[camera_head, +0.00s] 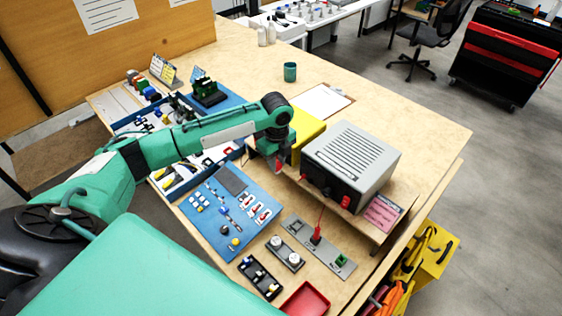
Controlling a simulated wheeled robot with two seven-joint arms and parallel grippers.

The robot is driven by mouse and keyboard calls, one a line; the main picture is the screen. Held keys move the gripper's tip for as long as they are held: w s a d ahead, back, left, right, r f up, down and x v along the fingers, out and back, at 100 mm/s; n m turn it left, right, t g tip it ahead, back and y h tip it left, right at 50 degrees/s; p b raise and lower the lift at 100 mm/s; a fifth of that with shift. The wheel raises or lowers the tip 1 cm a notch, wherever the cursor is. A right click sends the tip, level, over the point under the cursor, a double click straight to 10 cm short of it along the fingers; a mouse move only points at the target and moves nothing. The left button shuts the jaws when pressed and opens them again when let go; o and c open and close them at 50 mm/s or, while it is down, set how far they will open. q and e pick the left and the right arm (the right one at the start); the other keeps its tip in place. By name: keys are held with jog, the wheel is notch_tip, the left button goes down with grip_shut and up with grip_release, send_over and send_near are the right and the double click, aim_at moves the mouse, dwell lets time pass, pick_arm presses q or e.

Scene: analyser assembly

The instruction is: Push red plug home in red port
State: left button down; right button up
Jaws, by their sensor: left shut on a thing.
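My left gripper (279,165) points down just left of the grey analyser box (350,162), in front of the yellow block. It is shut on a small red thing that looks like the red plug, mostly hidden by the fingers. The box's dark front panel carries a red switch (346,203) and small sockets. I cannot make out which one is the red port, or whether the held plug touches it. A red connector (316,237) stands on a grey strip (333,259), with a thin red cable rising towards the panel. My right gripper is not in view.
A blue mat (228,213) with small parts lies left of the strip. A black holder (260,276), a grey plate with two round knobs (285,252) and a red tray (305,300) stand in front. A yellow block (307,130) adjoins the box; the table's right side is clear.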

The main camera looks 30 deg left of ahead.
pick_arm(q)
jog(key=w+a+f+b, duration=0.1)
jog(key=w+a+b, duration=0.2)
jog(key=a, duration=0.6)
jog(key=w+a+f+b, duration=0.2)
jog(key=w+a+b, duration=0.1)
jog(key=a, duration=0.7)
jog(key=w+a+f+b, duration=0.2)
jog(key=w+a+b, duration=0.2)
jog(key=a, duration=0.6)
jog(key=shift+a+b, duration=0.15)
jog(key=shift+b, duration=0.35)
dwell(0.5)
dwell(0.3)
